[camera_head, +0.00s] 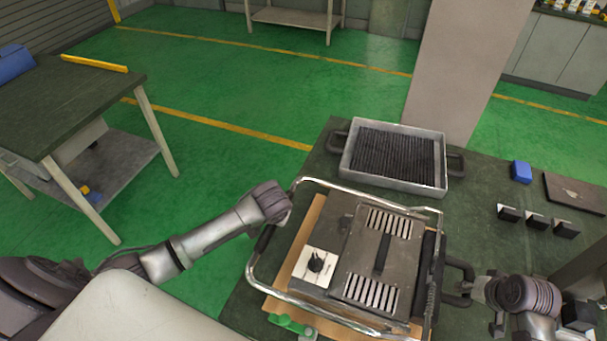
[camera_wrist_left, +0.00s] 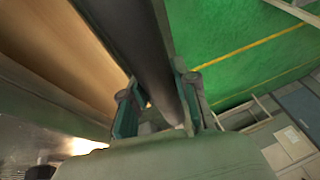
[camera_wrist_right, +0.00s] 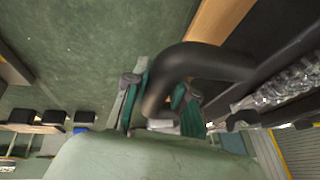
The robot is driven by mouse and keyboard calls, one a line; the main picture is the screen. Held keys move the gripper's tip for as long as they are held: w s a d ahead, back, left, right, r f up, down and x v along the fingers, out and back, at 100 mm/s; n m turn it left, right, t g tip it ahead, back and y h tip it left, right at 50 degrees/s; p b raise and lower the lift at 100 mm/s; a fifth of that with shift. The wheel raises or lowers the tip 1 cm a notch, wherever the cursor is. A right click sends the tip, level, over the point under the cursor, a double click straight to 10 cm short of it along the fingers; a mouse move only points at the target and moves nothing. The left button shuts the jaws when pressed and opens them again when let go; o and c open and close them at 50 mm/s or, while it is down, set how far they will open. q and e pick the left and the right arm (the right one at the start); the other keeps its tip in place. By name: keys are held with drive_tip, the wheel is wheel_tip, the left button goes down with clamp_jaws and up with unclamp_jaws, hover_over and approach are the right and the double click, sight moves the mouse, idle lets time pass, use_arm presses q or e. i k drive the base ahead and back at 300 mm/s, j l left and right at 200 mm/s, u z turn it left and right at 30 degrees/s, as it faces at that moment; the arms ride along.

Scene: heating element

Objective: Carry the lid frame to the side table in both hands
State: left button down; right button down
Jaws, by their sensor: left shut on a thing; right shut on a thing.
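The lid frame (camera_head: 345,184), a chrome tube frame with dark grips, surrounds a steel heating unit (camera_head: 384,255) with slotted plates and a knob. It looks level above or on a wooden board (camera_head: 305,240); I cannot tell whether it touches. My left gripper (camera_head: 277,217) is shut on its left dark grip, a thick bar in the left wrist view (camera_wrist_left: 150,50). My right gripper (camera_head: 474,290) is shut on a curved black handle on the right side, also in the right wrist view (camera_wrist_right: 205,62). The side table (camera_head: 65,98), dark-topped, stands at the left.
A metal tray with a black ribbed grill (camera_head: 397,158) sits behind the unit on the workbench (camera_head: 480,210). A blue block (camera_head: 521,172), small black-and-white blocks (camera_head: 537,221) and a green clamp (camera_head: 288,323) lie around. A yellow bar (camera_head: 94,63) lies on the side table. Green floor separates the tables.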

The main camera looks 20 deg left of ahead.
sight(43, 99)
drive_tip(key=j, duration=1.7)
drive_tip(key=i+j, duration=0.1)
drive_tip(key=j, duration=1.95)
drive_tip(key=i+j, duration=0.15)
drive_tip(key=j, duration=1.85)
drive_tip(key=i+j, duration=0.15)
drive_tip(key=j, duration=1.9)
drive_tip(key=i+j, duration=0.15)
drive_tip(key=j, duration=0.85)
